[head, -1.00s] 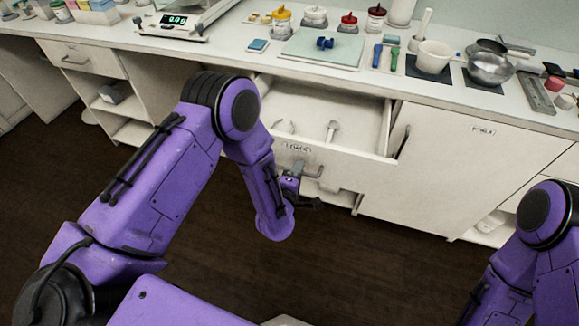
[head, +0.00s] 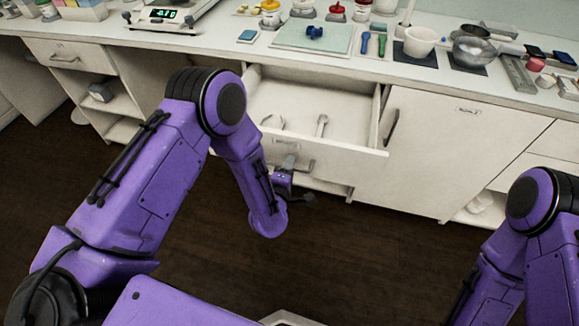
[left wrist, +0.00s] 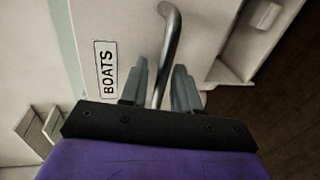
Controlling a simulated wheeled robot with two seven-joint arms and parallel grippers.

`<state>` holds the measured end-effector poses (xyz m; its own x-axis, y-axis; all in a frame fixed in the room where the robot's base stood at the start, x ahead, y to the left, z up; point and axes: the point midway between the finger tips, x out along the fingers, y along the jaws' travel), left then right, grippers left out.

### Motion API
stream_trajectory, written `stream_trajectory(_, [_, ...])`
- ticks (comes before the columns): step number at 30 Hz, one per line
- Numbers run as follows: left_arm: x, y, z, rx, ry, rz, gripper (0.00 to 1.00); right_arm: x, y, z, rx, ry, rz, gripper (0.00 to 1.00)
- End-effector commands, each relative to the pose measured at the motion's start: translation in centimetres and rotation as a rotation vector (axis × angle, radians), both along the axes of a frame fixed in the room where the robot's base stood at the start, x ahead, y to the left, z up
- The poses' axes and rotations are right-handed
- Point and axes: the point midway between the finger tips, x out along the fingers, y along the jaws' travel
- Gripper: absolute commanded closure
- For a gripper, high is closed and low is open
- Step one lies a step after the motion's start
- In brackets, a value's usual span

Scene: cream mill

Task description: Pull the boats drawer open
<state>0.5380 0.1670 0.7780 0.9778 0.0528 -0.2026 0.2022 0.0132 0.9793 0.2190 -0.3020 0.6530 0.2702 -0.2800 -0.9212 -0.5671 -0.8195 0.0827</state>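The boats drawer (head: 340,157) stands well out from the counter in the head view, its inside showing. A label reading BOATS (left wrist: 106,69) is on its front in the left wrist view. Its metal bar handle (left wrist: 171,28) runs between the fingers of my left gripper (left wrist: 159,85). The fingers stand apart, with a gap visible beside the bar; contact is not clear. In the head view my left gripper (head: 287,166) is at the handle, in front of the drawer. My right arm shows at lower right; its gripper is out of view.
A spoon-like tool (head: 321,125) and a small curved tool (head: 272,121) lie in the drawer. The counter holds a balance (head: 168,18), a mat (head: 290,40), jars and bowls. A cabinet door (head: 440,150) is to the right. The floor in front is clear.

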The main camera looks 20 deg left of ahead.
Motion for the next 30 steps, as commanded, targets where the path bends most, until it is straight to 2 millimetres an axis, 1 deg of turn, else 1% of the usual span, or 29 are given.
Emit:
stream_trajectory(4, [-0.1, 0.1, 0.0, 0.0, 0.0, 0.002, 0.69, 0.0, 0.0, 0.0, 0.0, 0.0, 0.0, 0.57])
stream_trajectory(7, [-0.9, -0.1, 0.0, 0.001, 0.002, 0.0, 0.69, 0.0, 0.0, -0.3, 0.0, 0.0, 0.0, 0.57])
stream_trajectory(10, [-2.8, -0.2, 0.3, 0.002, 0.003, -0.003, 0.69, 0.0, 0.0, -0.7, 0.0, 0.0, 0.0, 0.57])
stream_trajectory(15, [-6.9, -0.6, 1.2, 0.001, 0.002, -0.004, 0.69, 0.0, 0.0, -1.6, 0.0, 0.0, 0.0, 0.57])
stream_trajectory(18, [-8.7, -0.7, 1.6, 0.002, 0.001, -0.005, 0.69, 0.0, 0.0, -1.9, 0.0, 0.0, 0.0, 0.57])
stream_trajectory(21, [-9.9, -0.7, 1.9, 0.002, 0.001, -0.005, 0.69, 0.0, 0.0, -2.0, 0.0, 0.0, 0.0, 0.57])
stream_trajectory(24, [-10.3, -0.7, 2.1, 0.002, 0.0, -0.002, 0.69, 0.0, 0.0, -2.0, 0.0, 0.0, 0.0, 0.57])
stream_trajectory(30, [-10.3, -0.7, 2.2, 0.001, 0.0, -0.001, 0.69, 0.0, 0.0, -2.0, 0.0, 0.0, 0.0, 0.57])
